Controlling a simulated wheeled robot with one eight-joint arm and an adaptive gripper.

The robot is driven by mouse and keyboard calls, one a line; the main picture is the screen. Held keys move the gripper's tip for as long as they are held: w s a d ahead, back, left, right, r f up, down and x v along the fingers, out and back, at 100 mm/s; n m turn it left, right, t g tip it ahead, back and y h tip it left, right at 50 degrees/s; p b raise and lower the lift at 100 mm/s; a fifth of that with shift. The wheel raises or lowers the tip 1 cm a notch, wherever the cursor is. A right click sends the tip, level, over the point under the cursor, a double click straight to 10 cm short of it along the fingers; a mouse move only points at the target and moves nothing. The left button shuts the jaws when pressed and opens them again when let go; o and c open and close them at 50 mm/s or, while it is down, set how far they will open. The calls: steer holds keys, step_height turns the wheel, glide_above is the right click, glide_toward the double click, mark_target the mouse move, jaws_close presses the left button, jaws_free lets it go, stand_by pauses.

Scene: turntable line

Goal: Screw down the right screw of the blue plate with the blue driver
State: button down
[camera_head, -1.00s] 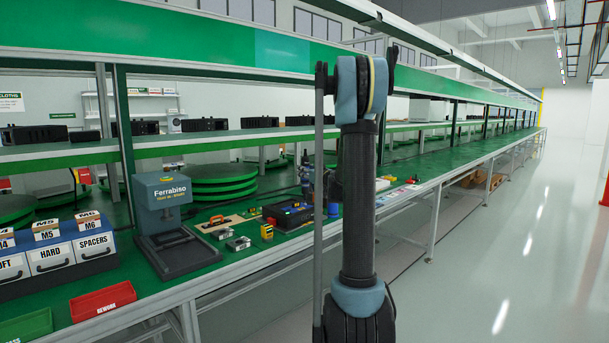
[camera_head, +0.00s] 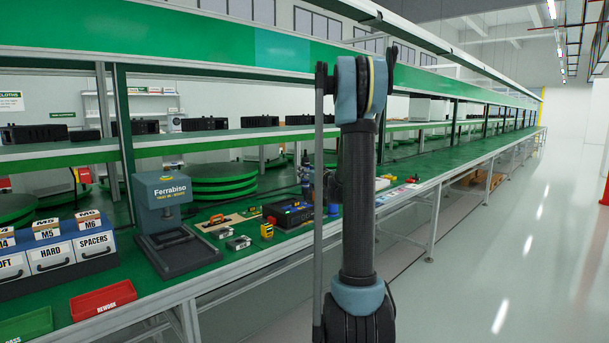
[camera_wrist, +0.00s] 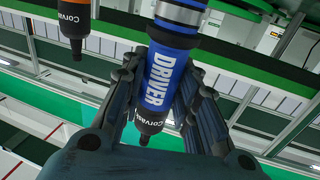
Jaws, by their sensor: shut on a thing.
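The blue driver (camera_wrist: 165,75), marked DRIVER, is between the fingers of my gripper (camera_wrist: 160,98) in the wrist view. My gripper is shut on its blue body. Its black end points toward the palm, and its other end runs out of the top of the view. In the head view my gripper (camera_head: 325,185) is mostly hidden behind my own arm, above the bench. The blue plate and its right screw cannot be made out in either view.
On the bench are a dark tray (camera_head: 285,222), a yellow item (camera_head: 267,231), a Ferrabiso press (camera_head: 165,220) and a red rework bin (camera_head: 103,300).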

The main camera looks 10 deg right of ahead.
mark_target(308, 159)
steer(key=shift+f, duration=0.2)
steer(key=shift+r, duration=3)
